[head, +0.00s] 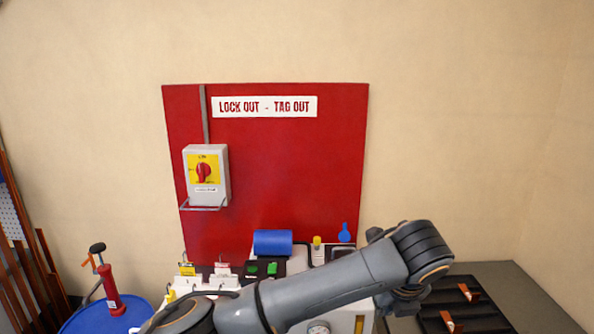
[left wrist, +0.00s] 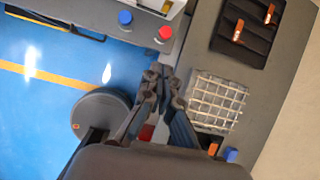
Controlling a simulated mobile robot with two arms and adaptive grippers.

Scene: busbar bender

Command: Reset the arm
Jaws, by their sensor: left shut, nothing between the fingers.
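My left arm reaches across the bottom of the head view from the left, in front of the workbench. Its elbow-like joint bends at the right, and no fingertips can be made out there. In the left wrist view my left gripper (left wrist: 163,78) points toward the bench, with its fingers together and nothing between them. It is left of a wire basket (left wrist: 217,101) and below a red knob (left wrist: 165,33) in the picture. My right gripper shows in neither view.
A red lock-out board (head: 290,165) carries a switch box (head: 206,176) with a red rotary handle. A blue drum (head: 110,316) stands at lower left. A dark tray (head: 462,304) with orange-brown pieces lies on the bench at right. Blue floor (left wrist: 60,80) is open at left in the wrist view.

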